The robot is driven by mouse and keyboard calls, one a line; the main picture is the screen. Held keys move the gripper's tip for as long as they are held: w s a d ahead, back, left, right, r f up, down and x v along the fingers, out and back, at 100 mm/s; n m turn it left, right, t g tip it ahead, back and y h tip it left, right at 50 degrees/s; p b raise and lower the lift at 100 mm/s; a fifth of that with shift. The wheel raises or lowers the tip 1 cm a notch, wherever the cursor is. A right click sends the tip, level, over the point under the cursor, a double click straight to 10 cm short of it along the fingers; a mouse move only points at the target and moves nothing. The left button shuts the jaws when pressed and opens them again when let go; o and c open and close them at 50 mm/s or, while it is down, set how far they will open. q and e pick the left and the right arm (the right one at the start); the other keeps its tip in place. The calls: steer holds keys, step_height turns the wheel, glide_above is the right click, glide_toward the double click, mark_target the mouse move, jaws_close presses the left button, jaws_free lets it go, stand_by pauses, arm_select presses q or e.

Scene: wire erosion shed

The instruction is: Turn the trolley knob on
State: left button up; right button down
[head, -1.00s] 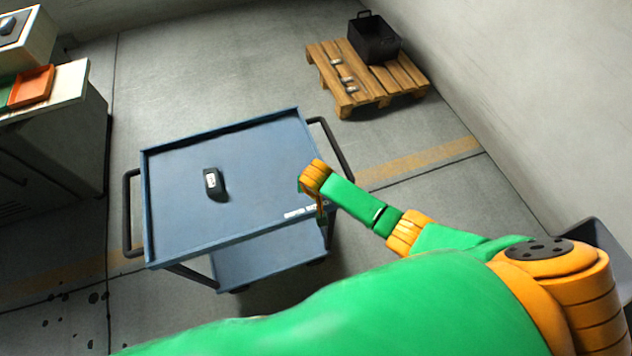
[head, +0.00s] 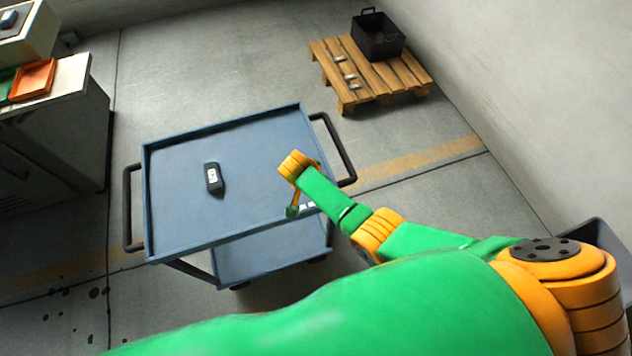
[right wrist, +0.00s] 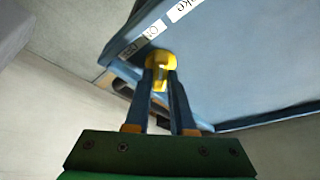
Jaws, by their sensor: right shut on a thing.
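The blue trolley (head: 180,225) stands in the middle of the head view. Its yellow knob (right wrist: 161,62) shows in the right wrist view at the trolley's edge, beside white labels (right wrist: 155,28) whose lettering is only partly readable. My right gripper (right wrist: 162,75) is shut on the knob, one finger on each side. In the head view my right gripper (head: 292,211) is at the trolley's front edge near its right corner, and the knob cannot be made out there. My left gripper is not in view.
A dark handheld device (head: 214,180) lies on the trolley top. Black handles (head: 128,210) stick out at both ends. A wooden pallet (head: 345,75) with a black bin (head: 378,40) stands behind, near the wall. A cabinet (head: 60,130) with an orange tray (head: 33,78) is at left.

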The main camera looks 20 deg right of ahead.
steer(key=shift+r, duration=0.1)
steer(key=c, duration=0.8)
jaws_free()
steer(key=shift+o, duration=0.2)
steer(key=p+v, duration=0.2)
steer(key=v, duration=0.5)
